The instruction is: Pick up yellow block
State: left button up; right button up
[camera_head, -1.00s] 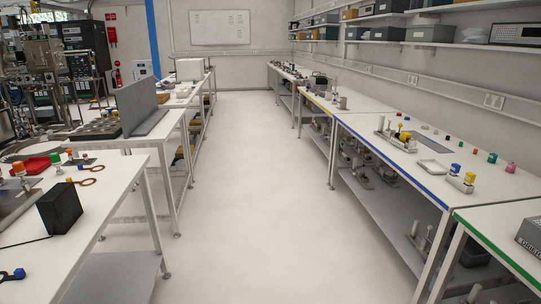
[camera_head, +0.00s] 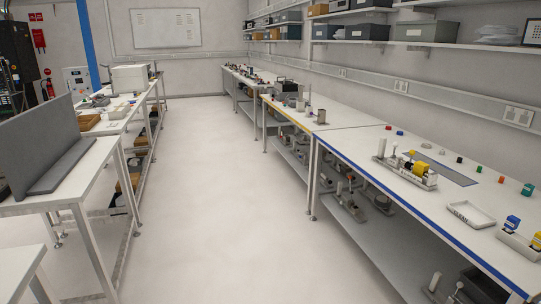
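A yellow block-like piece (camera_head: 420,168) sits on a small grey fixture (camera_head: 394,168) on the right-hand bench. A second yellow piece (camera_head: 535,239) stands at the right edge of the view, beside a blue piece (camera_head: 512,222), both on a pale holder (camera_head: 519,246). I cannot tell which of these is the yellow block. Neither of my grippers is in view.
The right bench (camera_head: 345,150) has a blue front edge. It also carries a small white tray (camera_head: 471,215), a grey mat (camera_head: 443,170) and several small coloured pieces along the back. A bench with a grey panel (camera_head: 42,145) stands left. The aisle floor (camera_head: 200,190) is clear.

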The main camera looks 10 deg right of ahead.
aim_at(419, 167)
jog(key=i+z, duration=0.35)
jog(key=z, duration=0.15)
jog(key=i+j+z, duration=0.15)
jog(key=i+z, duration=0.2)
jog(key=z, duration=0.15)
jog(key=i+j+z, duration=0.25)
jog(key=z, duration=0.25)
jog(key=i+j+z, duration=0.35)
jog(key=z, duration=0.15)
